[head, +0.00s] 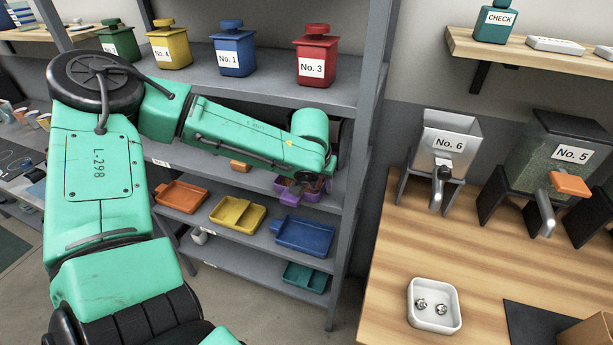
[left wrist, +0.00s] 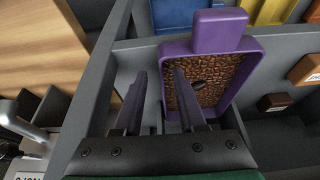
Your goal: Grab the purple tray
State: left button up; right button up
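The purple tray (head: 291,197) sits on the middle shelf of the rack, partly hidden by my left arm in the head view. In the left wrist view the purple tray (left wrist: 231,32) holds brown beans, and its tab handle points away from the gripper. My left gripper (left wrist: 162,71) is open, its two fingers apart at the tray's left wall. One finger is outside that wall and the other is over the beans. I cannot tell whether either finger touches the wall. In the head view the left gripper (head: 300,180) is mostly hidden. My right gripper is not in view.
Orange (head: 181,197), yellow (head: 237,213), blue (head: 304,236) and teal (head: 305,277) trays lie on the rack's lower shelves. A grey rack post (head: 352,220) stands close beside the purple tray. A wooden counter (head: 400,260) with machines is at the right.

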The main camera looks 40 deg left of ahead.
pick_arm(q)
jog(key=shift+x, duration=1.15)
grip_shut()
dwell(0.5)
